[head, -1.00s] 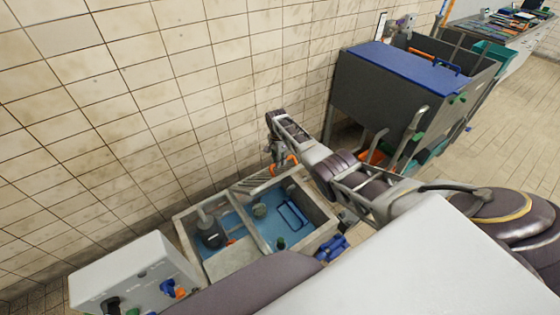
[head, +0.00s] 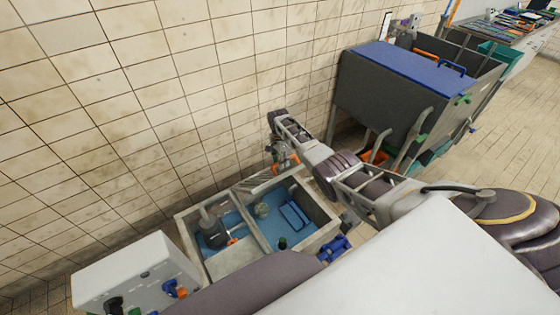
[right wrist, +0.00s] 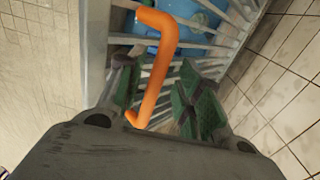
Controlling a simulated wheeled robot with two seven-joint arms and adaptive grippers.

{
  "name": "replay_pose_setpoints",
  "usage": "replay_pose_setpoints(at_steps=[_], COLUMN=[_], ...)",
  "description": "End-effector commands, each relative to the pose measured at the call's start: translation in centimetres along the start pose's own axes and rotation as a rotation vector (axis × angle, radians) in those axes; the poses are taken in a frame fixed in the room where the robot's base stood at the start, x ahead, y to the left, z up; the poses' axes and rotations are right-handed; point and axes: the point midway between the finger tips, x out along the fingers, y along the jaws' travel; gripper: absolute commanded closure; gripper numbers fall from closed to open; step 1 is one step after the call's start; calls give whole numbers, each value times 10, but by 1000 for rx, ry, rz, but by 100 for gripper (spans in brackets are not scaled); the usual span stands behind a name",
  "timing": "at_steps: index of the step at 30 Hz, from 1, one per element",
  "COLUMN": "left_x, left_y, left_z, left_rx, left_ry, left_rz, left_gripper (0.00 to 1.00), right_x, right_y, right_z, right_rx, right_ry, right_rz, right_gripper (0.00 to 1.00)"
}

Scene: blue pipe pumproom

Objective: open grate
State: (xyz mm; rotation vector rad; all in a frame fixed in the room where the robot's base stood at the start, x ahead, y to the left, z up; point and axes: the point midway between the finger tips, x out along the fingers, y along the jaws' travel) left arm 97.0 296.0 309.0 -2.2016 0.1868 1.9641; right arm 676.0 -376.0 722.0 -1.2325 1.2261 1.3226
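The grey slatted grate (head: 262,182) stands tilted up at the wall side of the concrete basin (head: 217,266). Its slats also show in the right wrist view (right wrist: 97,45). Its orange handle (right wrist: 158,70) runs between the green-padded fingers of my right gripper (right wrist: 160,98). The fingers stand apart around the handle, with a visible gap to the right pad. In the head view my right gripper (head: 281,156) is at the handle, above the basin's back edge, and its fingers are small there. My left gripper is out of view.
The basin holds blue water, a dark pump (head: 213,235) and a blue-framed item (head: 294,215). A white control box (head: 135,275) stands at the lower left. A dark tank with a blue lid (head: 405,68) stands to the right. The tiled wall is close behind the grate.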

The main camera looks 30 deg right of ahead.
Motion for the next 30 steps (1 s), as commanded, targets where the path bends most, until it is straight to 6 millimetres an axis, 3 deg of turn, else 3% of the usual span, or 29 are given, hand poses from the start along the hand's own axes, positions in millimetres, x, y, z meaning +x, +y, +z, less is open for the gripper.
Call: replay_pose_setpoints(at_steps=[14, 30], left_x=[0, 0], left_y=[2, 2], left_z=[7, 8], left_rx=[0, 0], left_ry=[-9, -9], left_rz=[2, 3], left_gripper=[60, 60], right_x=[-16, -78], right_y=[-1, -2], right_z=[-1, 1], right_rx=[0, -1], right_ry=[2, 1], right_rz=[-1, -2], right_gripper=[65, 65])
